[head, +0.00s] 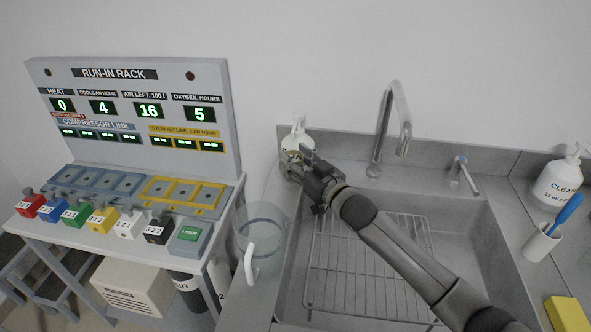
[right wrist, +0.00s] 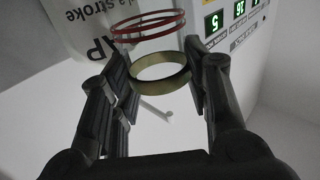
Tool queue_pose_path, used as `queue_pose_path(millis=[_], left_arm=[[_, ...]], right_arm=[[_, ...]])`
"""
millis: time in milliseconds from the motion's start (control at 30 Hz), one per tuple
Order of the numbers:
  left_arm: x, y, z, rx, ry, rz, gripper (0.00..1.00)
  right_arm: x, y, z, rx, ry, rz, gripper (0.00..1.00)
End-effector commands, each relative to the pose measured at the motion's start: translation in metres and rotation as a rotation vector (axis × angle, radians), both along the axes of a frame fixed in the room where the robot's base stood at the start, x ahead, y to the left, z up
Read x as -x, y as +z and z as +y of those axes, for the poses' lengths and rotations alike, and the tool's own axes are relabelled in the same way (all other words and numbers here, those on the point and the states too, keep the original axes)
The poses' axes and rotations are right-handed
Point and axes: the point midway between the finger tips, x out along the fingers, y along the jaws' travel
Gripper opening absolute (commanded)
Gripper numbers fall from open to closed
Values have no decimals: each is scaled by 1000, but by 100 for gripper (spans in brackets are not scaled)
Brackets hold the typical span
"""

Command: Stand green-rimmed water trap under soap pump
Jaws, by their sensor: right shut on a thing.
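My right gripper (head: 294,162) is at the back left corner of the sink, shut on the water trap. Its fingers (right wrist: 158,70) are on either side of the trap's yellow-green rim (right wrist: 161,86) in the right wrist view. Two thin red rings (right wrist: 150,27) show just beyond the rim; the rest of the trap is hard to make out. The white soap pump (head: 298,131) stands right behind the gripper, its lower part hidden. Its lettered body (right wrist: 85,28) is close to the rings in the wrist view; I cannot tell whether they touch. My left gripper is out of view.
A clear jug (head: 263,222) with a white handle stands left of the sink (head: 482,245). The tap (head: 388,125) rises behind the sink. The run-in rack (head: 140,110) stands at the left. A cleaner bottle (head: 558,182) and a cup with a blue brush (head: 541,241) stand right.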

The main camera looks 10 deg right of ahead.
Motion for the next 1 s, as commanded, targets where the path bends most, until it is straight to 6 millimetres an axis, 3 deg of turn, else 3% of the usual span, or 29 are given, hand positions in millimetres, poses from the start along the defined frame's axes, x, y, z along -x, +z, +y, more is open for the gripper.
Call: queue_pose_path(millis=[133,333,767,800,933,1000], left_arm=[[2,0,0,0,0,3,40],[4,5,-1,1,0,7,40],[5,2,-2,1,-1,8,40],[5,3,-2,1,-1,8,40],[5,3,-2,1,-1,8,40],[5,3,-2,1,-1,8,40]], right_arm=[[-6,-7,2,0,0,0,25],[-6,-34,2,-1,0,1,25],[-6,-42,1,0,0,0,25],[-6,-41,1,0,0,0,47],[-6,-41,1,0,0,0,64],[-6,-41,1,0,0,0,65]])
